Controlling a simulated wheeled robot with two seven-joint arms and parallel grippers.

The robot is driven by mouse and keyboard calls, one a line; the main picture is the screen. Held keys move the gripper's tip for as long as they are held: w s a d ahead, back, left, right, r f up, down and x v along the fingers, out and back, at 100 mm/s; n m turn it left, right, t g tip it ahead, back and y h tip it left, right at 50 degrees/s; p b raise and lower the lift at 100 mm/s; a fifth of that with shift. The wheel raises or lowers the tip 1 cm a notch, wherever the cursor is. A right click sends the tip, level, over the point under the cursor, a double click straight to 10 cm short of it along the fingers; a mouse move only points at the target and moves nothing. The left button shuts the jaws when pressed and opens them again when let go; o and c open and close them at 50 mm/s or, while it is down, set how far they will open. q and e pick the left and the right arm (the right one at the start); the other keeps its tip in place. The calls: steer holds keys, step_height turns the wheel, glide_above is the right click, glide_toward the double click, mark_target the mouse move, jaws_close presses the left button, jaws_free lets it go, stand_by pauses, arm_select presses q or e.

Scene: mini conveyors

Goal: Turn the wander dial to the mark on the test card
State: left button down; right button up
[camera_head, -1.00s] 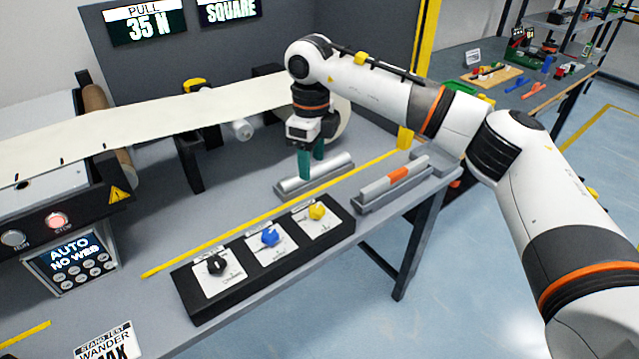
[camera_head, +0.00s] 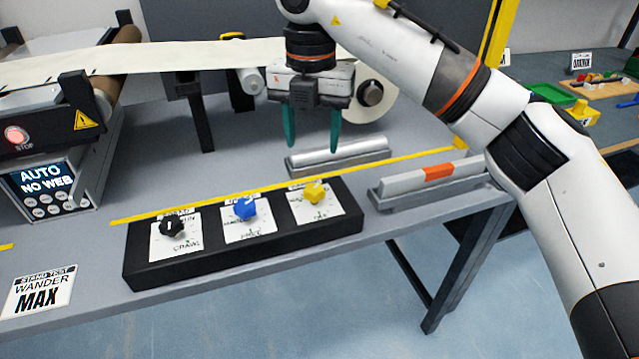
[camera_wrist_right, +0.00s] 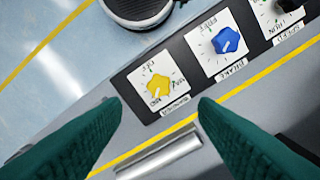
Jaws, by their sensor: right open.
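The test card (camera_head: 40,291) at the front left reads "STAND TEST WANDER MAX". The black panel (camera_head: 262,252) carries three dials on white plates. The yellow dial (camera_head: 315,192) is at its right end; its small label seems to read "WANDER" in the right wrist view, where the dial (camera_wrist_right: 158,86) shows close up with a white pointer line. The blue dial (camera_head: 246,208) is in the middle and the black dial (camera_head: 172,225) at the left. My right gripper (camera_head: 312,143) is open and empty, fingers pointing down, above and behind the yellow dial, apart from it. My left gripper is not in view.
A metal roller in a grey tray (camera_head: 337,158) lies behind the panel. A grey bar with an orange band (camera_head: 438,173) lies to its right. A yellow strip (camera_head: 240,196) runs behind the panel. A lit display (camera_head: 42,184) reads "AUTO NO WEB". A pale web (camera_head: 170,58) spans the back.

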mark_target(314, 189)
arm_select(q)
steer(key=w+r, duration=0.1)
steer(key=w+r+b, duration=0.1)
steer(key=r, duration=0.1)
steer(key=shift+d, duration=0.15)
arm_select(e)
step_height(314, 189, down, 10)
steer(key=shift+d+r, duration=0.1)
steer(key=c, duration=1)
steer(key=shift+o, duration=0.2)
steer(key=shift+n, duration=0.3)
